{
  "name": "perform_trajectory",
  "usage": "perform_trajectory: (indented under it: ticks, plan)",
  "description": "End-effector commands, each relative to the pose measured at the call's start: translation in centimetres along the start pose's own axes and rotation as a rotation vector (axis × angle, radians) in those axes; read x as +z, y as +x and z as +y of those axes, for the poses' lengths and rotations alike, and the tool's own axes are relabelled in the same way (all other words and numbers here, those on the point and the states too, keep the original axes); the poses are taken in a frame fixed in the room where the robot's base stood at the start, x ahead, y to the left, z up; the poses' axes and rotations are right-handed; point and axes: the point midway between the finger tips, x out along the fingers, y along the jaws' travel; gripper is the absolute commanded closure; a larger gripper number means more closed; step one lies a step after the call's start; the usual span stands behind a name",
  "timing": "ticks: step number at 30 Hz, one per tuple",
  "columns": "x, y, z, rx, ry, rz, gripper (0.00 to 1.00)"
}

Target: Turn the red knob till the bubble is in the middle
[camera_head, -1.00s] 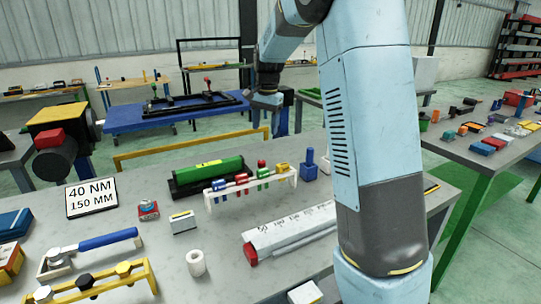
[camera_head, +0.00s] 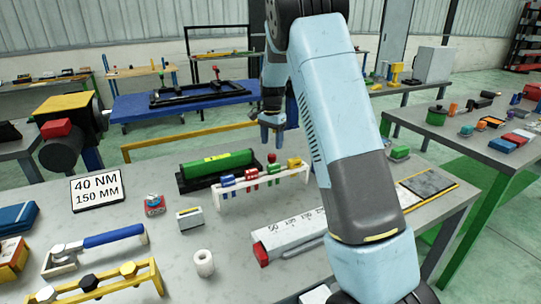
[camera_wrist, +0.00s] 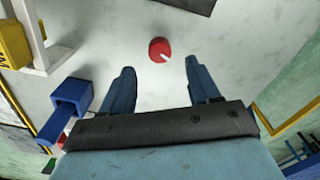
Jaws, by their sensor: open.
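The red knob (camera_wrist: 160,50) is a round cap with a white mark, on the pale bench top in the wrist view. In the head view it shows as a small red shape (camera_head: 272,157) behind the white rack. The green level (camera_head: 218,168) lies in a black base, with a yellow-green vial (camera_head: 216,158) on top; the bubble is too small to make out. My gripper (camera_wrist: 160,68) is open and empty, its blue fingers apart with the knob ahead between them. In the head view my gripper (camera_head: 273,126) is above and beyond the knob, not touching it.
A white rack (camera_head: 262,188) with coloured pieces stands in front of the level. A blue square post (camera_wrist: 72,97) is close to the left finger in the wrist view. A white box beam (camera_head: 290,232) lies nearer.

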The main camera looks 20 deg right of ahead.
Motion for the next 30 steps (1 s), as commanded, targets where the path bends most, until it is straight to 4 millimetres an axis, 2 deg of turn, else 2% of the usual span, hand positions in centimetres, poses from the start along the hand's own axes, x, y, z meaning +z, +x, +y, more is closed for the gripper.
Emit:
perform_trajectory:
  ticks: [1,6,12,25,30]
  plan:
    - [0.0,1.0,0.1,0.003,0.0,-0.001,0.39]
    - [0.0,3.8,0.1,0.002,0.0,-0.001,0.39]
    - [-0.1,5.8,0.1,0.001,0.001,0.0,0.39]
    - [0.0,6.4,0.1,0.0,0.0,0.0,0.4]
    - [0.0,6.4,0.0,0.0,0.0,0.0,0.56]
